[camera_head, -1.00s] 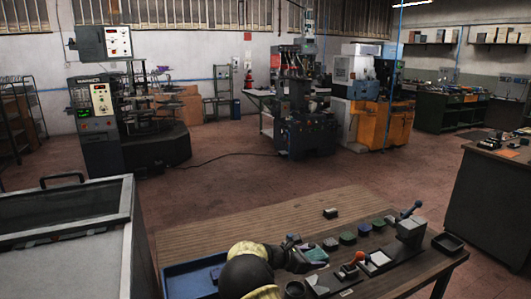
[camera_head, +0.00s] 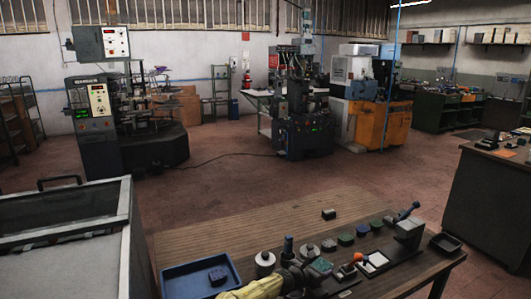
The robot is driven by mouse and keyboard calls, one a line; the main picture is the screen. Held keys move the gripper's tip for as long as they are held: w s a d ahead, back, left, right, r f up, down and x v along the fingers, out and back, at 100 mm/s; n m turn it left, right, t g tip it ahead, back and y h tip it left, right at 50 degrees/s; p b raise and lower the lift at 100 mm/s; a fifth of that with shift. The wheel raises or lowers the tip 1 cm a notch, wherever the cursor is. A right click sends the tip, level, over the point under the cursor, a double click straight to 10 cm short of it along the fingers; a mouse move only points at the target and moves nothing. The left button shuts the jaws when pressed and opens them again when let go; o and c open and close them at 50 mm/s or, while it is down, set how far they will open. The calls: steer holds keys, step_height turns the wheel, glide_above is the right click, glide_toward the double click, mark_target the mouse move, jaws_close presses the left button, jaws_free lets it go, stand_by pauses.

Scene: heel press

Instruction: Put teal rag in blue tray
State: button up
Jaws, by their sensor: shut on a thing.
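The teal rag (camera_head: 321,265) shows as a small teal patch at the end of my gripper (camera_head: 313,271), over the near part of the table. My gripper appears shut on it; the fingers are small and partly hidden by my wrist. The blue tray (camera_head: 172,285) lies at the table's left front, to the left of my gripper and apart from it. A dark blue folded piece (camera_head: 217,275) lies in the tray.
A white cylinder (camera_head: 264,262) and a blue bottle (camera_head: 288,247) stand between tray and gripper. Several small round or block-like items line the table behind. A grey press with a blue handle (camera_head: 408,228) stands at right. The table's back left (camera_head: 220,235) is clear.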

steer(key=shift+s+d+n+t+y, duration=0.25)
steer(key=shift+s+n+t+y, duration=0.3)
steer(key=shift+s, duration=0.3)
steer(key=s+a+f+n+t+y+p, duration=0.1)
steer(key=s+n+y, duration=0.1)
steer(key=s, duration=0.3)
steer(key=s+a+f+n+t+y+p, duration=0.1)
steer(key=s+f+n+y, duration=0.1)
steer(key=s, duration=0.3)
steer(key=s+a+f+n+t+y+p, duration=0.1)
steer(key=s+n+y, duration=0.2)
steer(key=s, duration=0.3)
steer(key=shift+a+f+n+y, duration=0.2)
steer(key=shift+n+y, duration=0.15)
steer(key=shift+y, duration=0.3)
steer(key=shift+s+a, duration=0.25)
steer(key=shift+s, duration=0.25)
steer(key=shift+f, duration=0.1)
